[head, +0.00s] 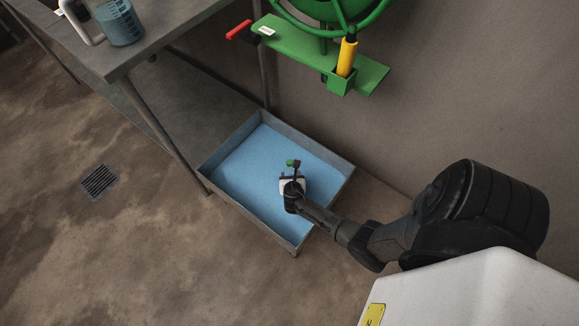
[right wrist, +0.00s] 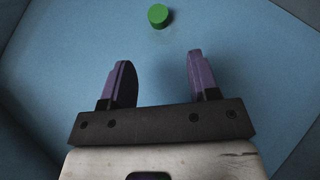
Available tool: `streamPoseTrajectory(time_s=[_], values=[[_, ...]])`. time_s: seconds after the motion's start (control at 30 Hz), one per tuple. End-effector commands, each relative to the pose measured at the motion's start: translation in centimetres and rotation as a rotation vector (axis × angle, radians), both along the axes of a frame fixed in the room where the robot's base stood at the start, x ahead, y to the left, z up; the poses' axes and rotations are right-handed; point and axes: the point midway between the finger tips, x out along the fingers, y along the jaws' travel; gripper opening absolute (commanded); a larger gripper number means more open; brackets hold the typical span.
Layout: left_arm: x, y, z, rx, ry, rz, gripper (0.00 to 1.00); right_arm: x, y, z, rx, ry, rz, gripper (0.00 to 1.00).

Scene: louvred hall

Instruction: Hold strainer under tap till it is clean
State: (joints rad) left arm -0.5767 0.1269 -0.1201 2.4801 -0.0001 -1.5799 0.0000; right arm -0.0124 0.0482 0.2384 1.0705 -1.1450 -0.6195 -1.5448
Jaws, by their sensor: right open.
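My right gripper (head: 294,166) is over the grey tray (head: 226,144) on the floor, with its two purple fingers apart. In the right wrist view the open fingers (right wrist: 158,75) have nothing between them. A small green cylinder (right wrist: 158,16) lies beyond the fingertips, over the tray's blue inside. It also shows in the head view (head: 290,162), close to the fingertips. I see no strainer and no tap in either view. My left gripper is not in view.
A metal table (head: 175,18) at upper left bears a jug of blue liquid (head: 119,22). A green wheel (head: 335,12) and a green shelf (head: 300,48) with a yellow-handled tool (head: 347,56) are on the wall. A floor drain (head: 99,181) lies left; the floor there is clear.

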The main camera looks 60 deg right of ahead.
Motion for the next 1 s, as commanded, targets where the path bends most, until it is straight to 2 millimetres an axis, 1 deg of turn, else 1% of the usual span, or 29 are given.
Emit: streamPoseTrajectory(time_s=[0.03,0.43,0.7,1.0], values=[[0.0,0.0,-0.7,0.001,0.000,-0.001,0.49,0.2,-0.4,-0.6,-0.003,0.002,0.002,0.55],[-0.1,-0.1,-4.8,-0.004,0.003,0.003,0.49,2.4,-3.7,-3.5,-0.002,-0.001,-0.001,0.55],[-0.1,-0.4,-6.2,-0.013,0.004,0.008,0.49,3.6,-5.6,-4.8,-0.002,0.000,0.000,0.55],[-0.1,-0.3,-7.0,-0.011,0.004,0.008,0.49,4.2,-6.5,-5.4,-0.002,0.001,0.000,0.55]])
